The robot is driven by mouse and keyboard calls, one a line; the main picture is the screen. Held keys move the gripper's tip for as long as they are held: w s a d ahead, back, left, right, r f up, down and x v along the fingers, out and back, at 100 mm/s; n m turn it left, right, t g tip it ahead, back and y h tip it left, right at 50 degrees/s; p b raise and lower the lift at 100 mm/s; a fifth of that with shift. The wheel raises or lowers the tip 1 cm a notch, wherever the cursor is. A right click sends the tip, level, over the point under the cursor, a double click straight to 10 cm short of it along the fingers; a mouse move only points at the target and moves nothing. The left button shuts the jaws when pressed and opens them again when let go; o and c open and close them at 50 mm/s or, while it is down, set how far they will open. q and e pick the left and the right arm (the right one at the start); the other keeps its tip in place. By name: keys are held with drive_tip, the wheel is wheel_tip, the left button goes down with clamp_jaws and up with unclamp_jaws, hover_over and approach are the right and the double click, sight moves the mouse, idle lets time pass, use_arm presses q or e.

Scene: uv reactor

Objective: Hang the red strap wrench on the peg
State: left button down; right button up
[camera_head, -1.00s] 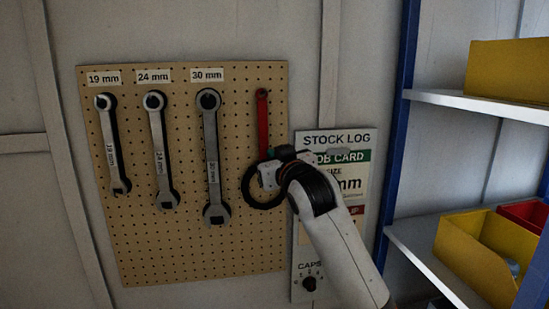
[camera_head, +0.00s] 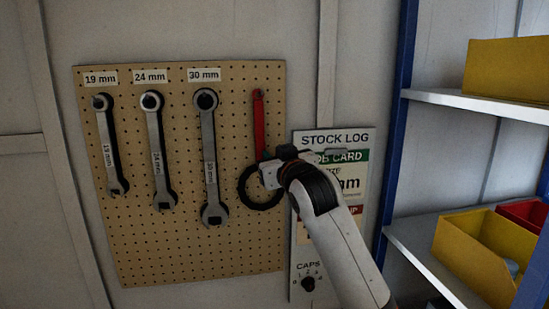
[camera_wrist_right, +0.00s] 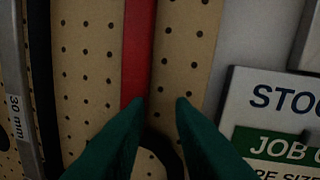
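The red strap wrench (camera_head: 260,125) is upright against the pegboard (camera_head: 130,240), right of the 30 mm wrench. Its red handle is at the top and its black strap loop (camera_head: 247,199) hangs below. Whether a peg passes through the handle's top end is too small to tell. My right gripper (camera_head: 268,174) is beside the lower handle and loop, covering part of the loop. In the right wrist view my right gripper's fingers (camera_wrist_right: 158,108) are apart with nothing held between them. The red handle (camera_wrist_right: 138,50) shows beyond the fingertips. My left gripper is out of view.
The 19 mm (camera_head: 110,150), 24 mm (camera_head: 157,150) and 30 mm (camera_head: 209,150) wrenches hang to the left. A stock log panel (camera_head: 305,262) is behind my right arm. A blue-posted shelf (camera_head: 425,240) with yellow bins (camera_head: 465,250) stands at right.

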drive_tip(key=shift+a+f, duration=0.15)
drive_tip(key=shift+f, duration=0.15)
drive_tip(key=shift+s+f, duration=0.1)
